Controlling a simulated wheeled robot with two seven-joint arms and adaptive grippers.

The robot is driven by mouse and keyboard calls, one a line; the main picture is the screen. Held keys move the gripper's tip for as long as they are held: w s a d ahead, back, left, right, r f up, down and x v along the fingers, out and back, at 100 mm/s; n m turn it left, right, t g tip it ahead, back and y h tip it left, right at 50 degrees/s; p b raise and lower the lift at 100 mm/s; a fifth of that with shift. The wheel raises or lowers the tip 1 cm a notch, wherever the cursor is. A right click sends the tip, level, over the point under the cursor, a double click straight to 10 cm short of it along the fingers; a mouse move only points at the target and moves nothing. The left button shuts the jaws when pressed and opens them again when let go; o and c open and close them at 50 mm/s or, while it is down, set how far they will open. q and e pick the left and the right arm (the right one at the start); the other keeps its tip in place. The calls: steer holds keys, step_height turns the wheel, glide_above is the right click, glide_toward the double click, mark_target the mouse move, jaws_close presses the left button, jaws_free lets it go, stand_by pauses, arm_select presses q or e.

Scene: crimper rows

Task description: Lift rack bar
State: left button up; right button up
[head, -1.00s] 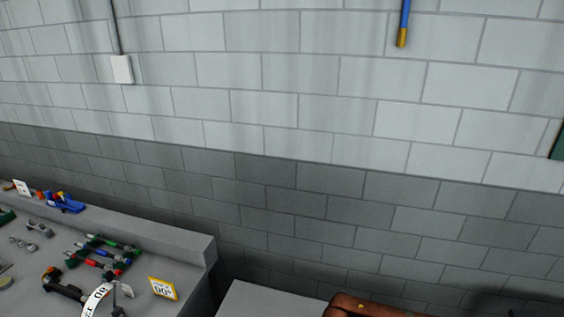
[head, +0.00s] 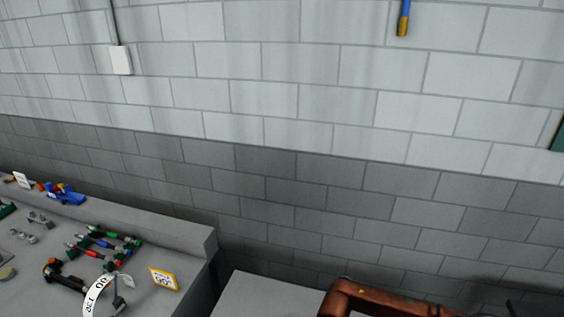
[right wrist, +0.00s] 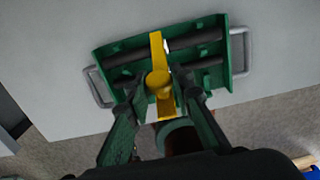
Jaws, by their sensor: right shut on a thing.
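In the right wrist view a green tray-like rack (right wrist: 112,57) with dark bars across it and a grey loop handle at each end lies over a pale grey surface. A yellow bar (right wrist: 157,46) with a round knob runs across its middle. My right gripper (right wrist: 161,88) reaches in from below, its fingers on either side of the yellow bar near the knob, shut on it. Whether the rack is off the surface, I cannot tell. Neither the rack nor my grippers can be made out in the head view.
In the head view a grey bench (head: 150,213) at the left bears several tools, a blue tool (head: 66,196) and a yellow-edged tag (head: 164,278). A brown-edged object (head: 385,297) stands at the bottom beside a bare grey top (head: 262,295). A block wall (head: 300,100) fills the background.

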steer(key=w+d+b, duration=0.2)
steer(key=w+b, duration=0.1)
steer(key=w, duration=0.5)
steer(key=shift+d+b, duration=0.15)
steer(key=shift+b, duration=0.2)
steer(key=shift+w, duration=0.1)
steer(key=o, duration=0.9)
steer(key=shift+f, duration=0.15)
